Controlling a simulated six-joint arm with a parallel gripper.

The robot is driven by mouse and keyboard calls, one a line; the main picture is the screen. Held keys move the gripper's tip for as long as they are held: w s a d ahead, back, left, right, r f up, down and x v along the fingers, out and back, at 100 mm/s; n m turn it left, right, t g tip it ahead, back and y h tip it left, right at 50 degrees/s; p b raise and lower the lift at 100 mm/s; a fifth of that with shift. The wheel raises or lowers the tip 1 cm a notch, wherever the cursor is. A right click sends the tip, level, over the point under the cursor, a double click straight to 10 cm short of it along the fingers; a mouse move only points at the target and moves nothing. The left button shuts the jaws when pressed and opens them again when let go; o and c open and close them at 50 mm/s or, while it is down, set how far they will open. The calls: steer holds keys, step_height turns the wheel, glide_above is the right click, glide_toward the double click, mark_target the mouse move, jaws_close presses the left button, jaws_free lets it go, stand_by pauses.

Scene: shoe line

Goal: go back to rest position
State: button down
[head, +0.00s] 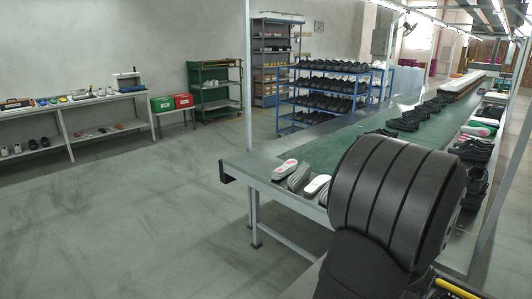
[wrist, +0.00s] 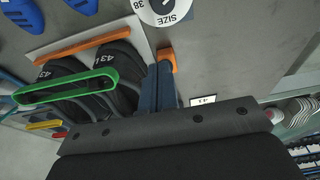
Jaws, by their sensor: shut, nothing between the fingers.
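My gripper (wrist: 160,72) shows in the wrist view as two blue fingers side by side, shut and empty, reaching out from a dark grey bar with screws. The fingertips are beside an orange piece (wrist: 167,55); whether they touch it I cannot tell. A pair of black shoes (wrist: 118,62) marked 43 lies left of the fingers. In the head view the gripper does not show; a large black ridged part of my arm fills the front right.
In the wrist view are a green loop (wrist: 70,90), blue pieces (wrist: 22,12) and a round size sign (wrist: 163,10). In the head view a conveyor table (head: 345,150) carries shoes and soles. Shoe racks (head: 325,90) stand behind; the floor (head: 130,220) at left is clear.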

steer(key=shift+f, duration=2.2)
steer(key=shift+r, duration=0.1)
step_height(320, 180, up, 10)
steer(key=n, duration=0.2)
steer(key=shift+s+a, duration=0.3)
steer(key=shift+a, duration=0.05)
stand_by(0.4)
